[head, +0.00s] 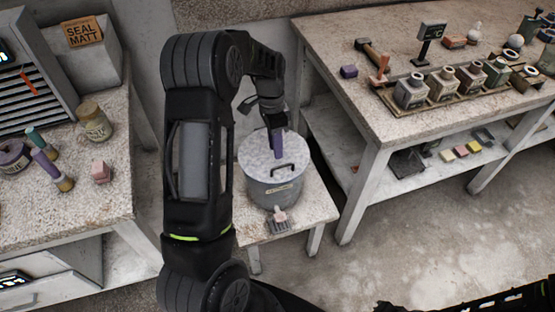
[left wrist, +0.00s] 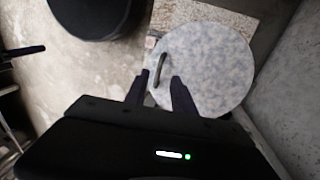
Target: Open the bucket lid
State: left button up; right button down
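The grey bucket (head: 275,192), with a small label on its front, stands upright on a low table. Its round, speckled lid (head: 258,160) lies flat on top. A dark bar handle (head: 283,170) sits on the lid. My left gripper (head: 278,152) is over the far part of the lid, behind the handle in the head view. In the left wrist view, the gripper's two fingers (left wrist: 163,80) are apart, and the handle (left wrist: 159,68) shows in the gap between them, beyond the tips. Whether they touch it I cannot tell. The lid (left wrist: 215,65) fills the right side there.
A workbench (head: 400,135) with jars and tools stands at right. A left bench (head: 100,205) holds jars and a pink block. Walls are close behind the bucket. Floor is clear at right.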

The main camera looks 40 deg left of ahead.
pick_arm(q)
send_over(277, 173)
notch_tip(277, 173, down, 6)
jog(key=shift+r+p, duration=0.1)
jog(key=shift+p, duration=0.2)
jog(key=shift+c, duration=0.4)
grip_shut()
dwell(0.8)
